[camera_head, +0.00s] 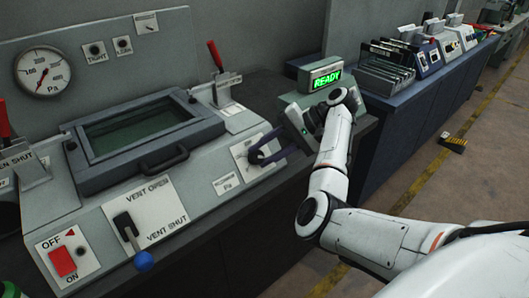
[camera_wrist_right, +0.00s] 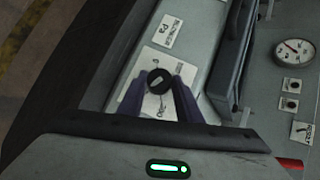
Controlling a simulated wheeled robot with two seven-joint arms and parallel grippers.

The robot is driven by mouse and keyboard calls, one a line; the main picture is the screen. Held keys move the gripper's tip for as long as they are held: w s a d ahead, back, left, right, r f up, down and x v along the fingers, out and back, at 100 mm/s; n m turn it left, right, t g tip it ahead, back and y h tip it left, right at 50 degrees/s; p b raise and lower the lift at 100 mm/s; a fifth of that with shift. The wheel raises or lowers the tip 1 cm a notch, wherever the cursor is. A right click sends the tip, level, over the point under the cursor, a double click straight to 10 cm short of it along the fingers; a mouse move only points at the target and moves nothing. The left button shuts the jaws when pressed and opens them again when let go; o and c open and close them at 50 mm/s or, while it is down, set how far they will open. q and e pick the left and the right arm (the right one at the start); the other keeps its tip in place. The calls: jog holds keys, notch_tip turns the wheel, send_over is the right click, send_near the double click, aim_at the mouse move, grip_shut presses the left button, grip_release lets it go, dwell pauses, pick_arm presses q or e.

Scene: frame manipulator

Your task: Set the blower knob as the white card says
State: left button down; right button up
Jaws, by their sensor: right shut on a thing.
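The blower knob (camera_wrist_right: 158,80) is a round black knob on a white plate with small markings, seen in the right wrist view. In the head view its plate (camera_head: 240,150) is partly hidden by my right gripper (camera_head: 256,152). The dark fingers of my right gripper (camera_wrist_right: 157,84) are closed on the knob, one on each side. A small white card (camera_head: 226,184) lies on the panel near the plate and also shows in the wrist view (camera_wrist_right: 168,32); its print is too small to read surely. My left gripper is out of view.
A framed window hatch (camera_head: 150,130) with a raised handle stands left of the knob. A pressure gauge (camera_head: 42,71), a vent lever (camera_head: 130,236) and a red switch (camera_head: 62,262) are farther left. A green READY sign (camera_head: 327,79) stands behind my right arm.

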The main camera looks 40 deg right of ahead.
jog(key=o, duration=1)
jog(key=shift+a+f, duration=0.1)
jog(key=shift+a, duration=0.05)
jog(key=shift+o, duration=0.2)
jog(key=shift+s+d+r, duration=0.2)
jog(key=shift+d+r, duration=0.1)
jog(key=shift+d, duration=0.1)
jog(key=v, duration=0.9)
jog(key=shift+s, duration=0.1)
